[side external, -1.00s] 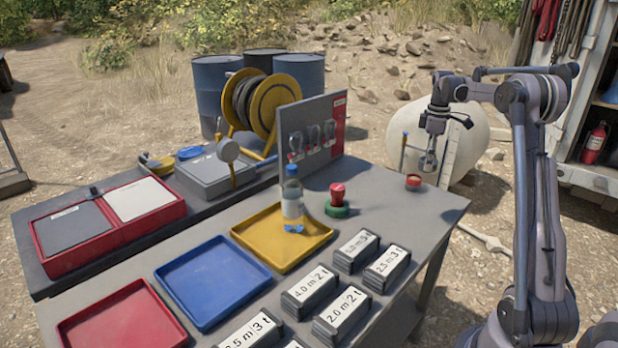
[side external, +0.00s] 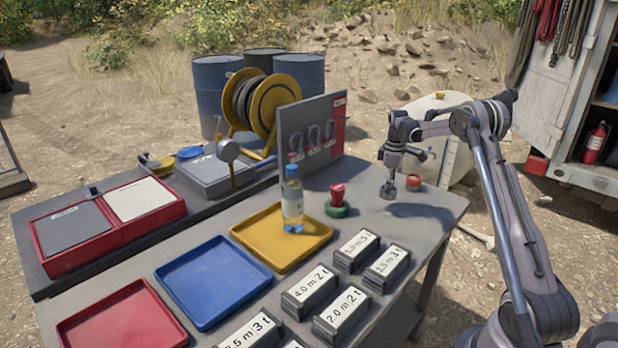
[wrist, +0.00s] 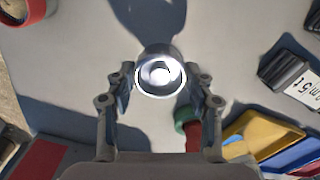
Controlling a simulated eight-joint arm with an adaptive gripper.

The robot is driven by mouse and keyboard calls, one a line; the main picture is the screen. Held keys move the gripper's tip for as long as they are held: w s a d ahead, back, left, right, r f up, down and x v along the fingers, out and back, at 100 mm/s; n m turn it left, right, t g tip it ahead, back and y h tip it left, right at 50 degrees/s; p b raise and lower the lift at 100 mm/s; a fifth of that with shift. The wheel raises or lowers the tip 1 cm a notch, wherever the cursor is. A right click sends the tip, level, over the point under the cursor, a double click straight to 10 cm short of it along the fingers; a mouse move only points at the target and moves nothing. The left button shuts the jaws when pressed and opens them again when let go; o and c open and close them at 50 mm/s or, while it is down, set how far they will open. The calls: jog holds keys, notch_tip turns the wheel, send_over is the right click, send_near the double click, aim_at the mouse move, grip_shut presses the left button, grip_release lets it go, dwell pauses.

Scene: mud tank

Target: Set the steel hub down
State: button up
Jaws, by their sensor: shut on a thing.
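The steel hub is a short metal cylinder with a bright ring-shaped end (wrist: 160,74). In the wrist view it sits between the two finger pads. My gripper (side external: 389,178) points down over the right end of the grey table (side external: 432,206), with the hub at its tips. It is shut on the hub. In the side external view the hub (side external: 388,191) is small and dark. A shadow lies on the table to its lower right, and the hub appears to be above the surface.
A red-topped object with a green base (side external: 337,205) stands left of my gripper. A small red cup (side external: 413,182) stands to the right. A bottle (side external: 292,205) is in the yellow tray (side external: 262,255). Labelled blocks (side external: 388,266) line the front. Bare tabletop lies around my gripper.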

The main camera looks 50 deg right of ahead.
aim_at(382, 208)
jog(key=shift+w+a+f, duration=0.2)
jog(key=shift+w+f, duration=0.15)
jog(key=shift+w, duration=0.2)
jog(key=shift+f, duration=2)
jog(key=shift+f, duration=0.1)
jog(key=o, duration=1.5)
